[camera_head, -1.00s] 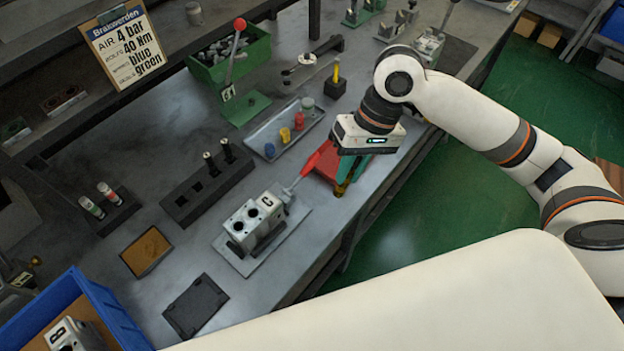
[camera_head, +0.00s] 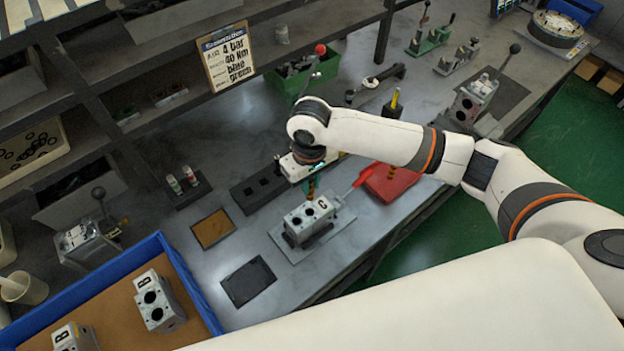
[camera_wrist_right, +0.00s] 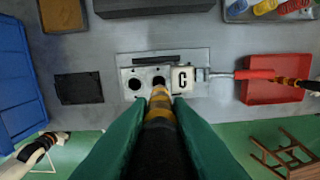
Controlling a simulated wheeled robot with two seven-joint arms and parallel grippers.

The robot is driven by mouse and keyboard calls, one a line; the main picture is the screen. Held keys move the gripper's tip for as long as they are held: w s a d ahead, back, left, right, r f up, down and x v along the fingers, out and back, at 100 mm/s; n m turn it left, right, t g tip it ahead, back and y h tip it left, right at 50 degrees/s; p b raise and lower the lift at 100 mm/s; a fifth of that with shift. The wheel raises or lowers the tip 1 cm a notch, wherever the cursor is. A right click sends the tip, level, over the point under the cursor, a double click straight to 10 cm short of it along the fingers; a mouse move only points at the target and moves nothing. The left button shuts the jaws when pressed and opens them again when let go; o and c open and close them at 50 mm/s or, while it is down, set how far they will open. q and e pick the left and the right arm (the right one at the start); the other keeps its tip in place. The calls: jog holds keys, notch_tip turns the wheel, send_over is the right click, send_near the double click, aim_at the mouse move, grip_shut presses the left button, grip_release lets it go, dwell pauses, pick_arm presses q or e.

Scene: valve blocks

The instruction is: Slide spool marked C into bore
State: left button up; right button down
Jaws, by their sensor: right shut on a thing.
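The grey valve block marked C (camera_head: 309,218) sits on a plate (camera_head: 283,240) on the bench. The wrist view shows its C label (camera_wrist_right: 182,78) and two round bores in its upper face. My right gripper (camera_head: 312,188) is above the block. In the wrist view its green fingers (camera_wrist_right: 158,125) are shut on a dark rod with yellow bands (camera_wrist_right: 158,104). The rod's pale tip overlaps the edge of the bore nearer the label; I cannot tell whether it has entered. No mark is readable on the rod, so I cannot confirm it is the spool.
A red-handled tool (camera_head: 364,176) reaches from the block's right side toward a red tray (camera_head: 392,181). A black rack (camera_head: 258,190) stands behind, partly hidden by my right wrist. A blue crate (camera_head: 186,278) with B-marked blocks is at lower left. A dark mat (camera_head: 248,281) lies left.

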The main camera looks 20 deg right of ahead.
aim_at(310, 199)
jog(key=shift+s+a+r+p, duration=0.1)
jog(key=shift+r+p, duration=0.15)
jog(key=shift+p, duration=0.6)
notch_tip(310, 199, down, 2)
jog(key=shift+f+b, duration=0.1)
jog(key=shift+b, duration=0.5)
jog(key=shift+f+b, duration=0.7)
jog(key=shift+f, duration=1.3)
pick_arm(q)
jog(key=shift+s+a+f, duration=0.1)
jog(key=shift+a+f, duration=0.05)
jog(key=shift+f, duration=0.3)
jog(key=shift+r, duration=0.2)
pick_arm(e)
jog(key=shift+r+p, duration=0.1)
jog(key=shift+p, duration=0.35)
pick_arm(q)
jog(key=shift+r, duration=0.4)
jog(key=shift+r+p, duration=0.15)
jog(key=shift+p, duration=0.15)
